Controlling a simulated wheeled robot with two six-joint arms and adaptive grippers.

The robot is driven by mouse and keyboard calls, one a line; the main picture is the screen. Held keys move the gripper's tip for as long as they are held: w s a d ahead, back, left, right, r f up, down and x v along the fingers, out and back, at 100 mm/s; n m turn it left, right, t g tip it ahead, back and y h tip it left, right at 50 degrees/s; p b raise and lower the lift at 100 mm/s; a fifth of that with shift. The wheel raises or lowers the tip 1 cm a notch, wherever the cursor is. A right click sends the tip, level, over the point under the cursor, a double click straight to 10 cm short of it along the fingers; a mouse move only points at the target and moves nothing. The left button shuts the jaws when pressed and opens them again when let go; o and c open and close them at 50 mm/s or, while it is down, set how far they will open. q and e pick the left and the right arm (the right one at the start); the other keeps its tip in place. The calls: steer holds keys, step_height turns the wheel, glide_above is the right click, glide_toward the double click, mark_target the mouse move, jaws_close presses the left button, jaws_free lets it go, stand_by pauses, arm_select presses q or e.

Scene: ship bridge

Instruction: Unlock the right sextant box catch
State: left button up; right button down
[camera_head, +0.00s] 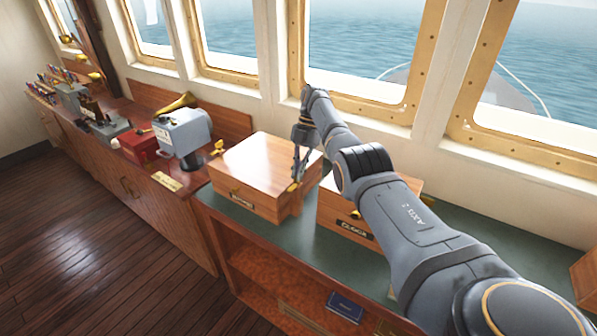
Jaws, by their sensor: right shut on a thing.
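The sextant box (258,165) is a closed, reddish-brown wooden box on the green counter top, with a small label plate on its front. A brass catch (235,189) shows on the left of its front. Its right catch (292,187) is a small brass piece near the front right corner, partly hidden by my fingers. My right gripper (297,179) reaches down from above, its fingers shut on the right catch. The catch's exact position is too small to tell. My left gripper is not in view.
A second wooden box (333,208) with a label plate stands to the right, partly behind my right arm. A grey device (183,132) and a red box (139,146) stand to the left. Windows (370,45) line the back. A blue book (344,307) lies on a shelf below.

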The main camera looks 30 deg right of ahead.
steer(key=c, duration=1.5)
jaws_free()
step_height(320, 180, up, 10)
